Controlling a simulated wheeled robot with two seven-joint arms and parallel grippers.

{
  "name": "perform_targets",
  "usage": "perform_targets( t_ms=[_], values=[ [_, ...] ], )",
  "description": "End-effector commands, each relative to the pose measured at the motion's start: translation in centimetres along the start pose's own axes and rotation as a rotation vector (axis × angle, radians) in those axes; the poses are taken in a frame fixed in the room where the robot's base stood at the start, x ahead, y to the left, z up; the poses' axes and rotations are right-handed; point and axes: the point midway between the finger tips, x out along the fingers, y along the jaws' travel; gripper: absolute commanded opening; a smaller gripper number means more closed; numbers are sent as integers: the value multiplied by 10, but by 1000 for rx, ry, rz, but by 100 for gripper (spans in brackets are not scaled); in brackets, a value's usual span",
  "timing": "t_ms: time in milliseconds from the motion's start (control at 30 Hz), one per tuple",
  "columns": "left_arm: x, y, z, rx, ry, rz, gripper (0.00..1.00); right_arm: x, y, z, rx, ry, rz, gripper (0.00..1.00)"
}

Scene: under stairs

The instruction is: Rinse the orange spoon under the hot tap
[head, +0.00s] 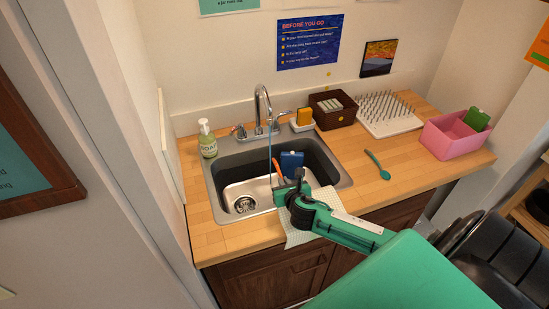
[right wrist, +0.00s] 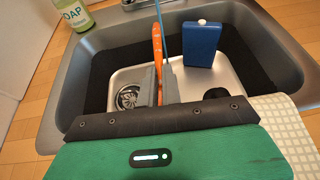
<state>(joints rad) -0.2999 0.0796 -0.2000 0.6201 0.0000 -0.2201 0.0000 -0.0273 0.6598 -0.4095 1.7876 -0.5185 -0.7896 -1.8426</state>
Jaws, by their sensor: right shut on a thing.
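The orange spoon (head: 277,169) is held over the sink (head: 221,196) by my right gripper (head: 291,188). In the right wrist view the spoon (right wrist: 157,45) rises from between the two grey fingertips (right wrist: 159,84), which are shut on it. The tap (head: 262,104) stands at the back of the sink, with a handle on each side; the left handle (head: 238,130) has a reddish mark. A thin blue stream of water (head: 269,135) falls from the spout. It passes right beside the spoon or onto it; I cannot tell which. My left gripper is out of view.
A blue flask (head: 292,163) stands in the sink near the spoon. A soap bottle (head: 208,140) is left of the basin. Behind and right are a brown box (head: 333,110), a drying rack (head: 389,116) and a pink bin (head: 450,137). A teal spoon (head: 383,173) lies on open counter.

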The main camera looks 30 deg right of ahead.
Motion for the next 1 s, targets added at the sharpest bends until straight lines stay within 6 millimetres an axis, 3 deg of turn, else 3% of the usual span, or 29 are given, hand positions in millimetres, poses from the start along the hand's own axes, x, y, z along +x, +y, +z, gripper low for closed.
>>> perform_targets(
  t_ms=[567,1000],
  values=[
    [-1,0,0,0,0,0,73,-1,0,1,0,0,0,0],
    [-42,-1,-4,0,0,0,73,-40,2,15,-1,1,1,0]
  ],
)
